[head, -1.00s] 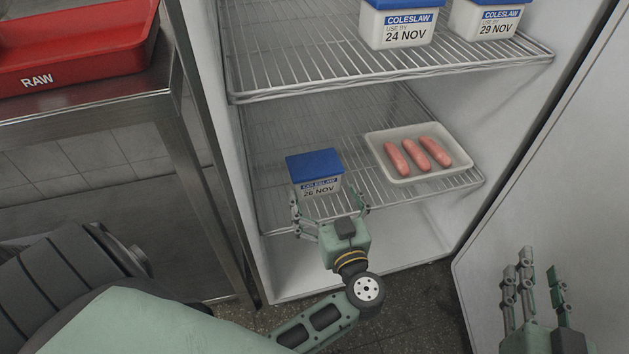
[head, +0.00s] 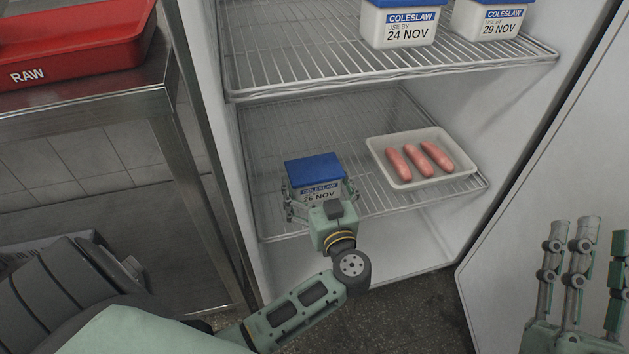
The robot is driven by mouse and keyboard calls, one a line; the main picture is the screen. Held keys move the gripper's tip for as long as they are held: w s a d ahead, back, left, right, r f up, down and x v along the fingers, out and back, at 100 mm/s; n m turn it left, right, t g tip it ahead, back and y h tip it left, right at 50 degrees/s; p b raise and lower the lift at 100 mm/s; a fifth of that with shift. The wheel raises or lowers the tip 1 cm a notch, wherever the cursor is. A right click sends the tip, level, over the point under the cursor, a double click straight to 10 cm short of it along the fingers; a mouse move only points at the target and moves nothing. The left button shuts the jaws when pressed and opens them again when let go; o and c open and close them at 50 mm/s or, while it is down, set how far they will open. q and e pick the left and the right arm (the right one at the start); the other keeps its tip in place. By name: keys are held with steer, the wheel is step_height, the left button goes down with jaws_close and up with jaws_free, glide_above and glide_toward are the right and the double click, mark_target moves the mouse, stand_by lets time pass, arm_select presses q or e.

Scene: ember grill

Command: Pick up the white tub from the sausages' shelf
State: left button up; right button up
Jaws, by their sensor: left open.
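A white tub with a blue lid (head: 314,169), labelled COLESLAW 26 NOV, stands upright on the lower wire shelf (head: 375,205). A white tray (head: 386,147) with several pink sausages (head: 421,159) lies on the same shelf to its right. My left gripper (head: 318,192) is open at the front of the tub, with a finger at each side of it. I cannot tell whether the fingers touch the tub, and its lower front is partly hidden. My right gripper (head: 580,265) is at the lower right, away from the shelves, with its fingers extended and nothing visible between them.
Two more coleslaw tubs, 24 NOV (head: 398,27) and 29 NOV (head: 487,20), stand on the upper wire shelf (head: 330,72). The fridge door (head: 550,150) stands open at right. A steel table (head: 90,112) with a red RAW tray (head: 75,65) is at left.

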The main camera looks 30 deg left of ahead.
arm_select(q)
steer(key=shift+c, duration=0.3)
steer(key=shift+r, duration=0.1)
steer(key=c, duration=1.2)
steer(key=shift+c, duration=0.2)
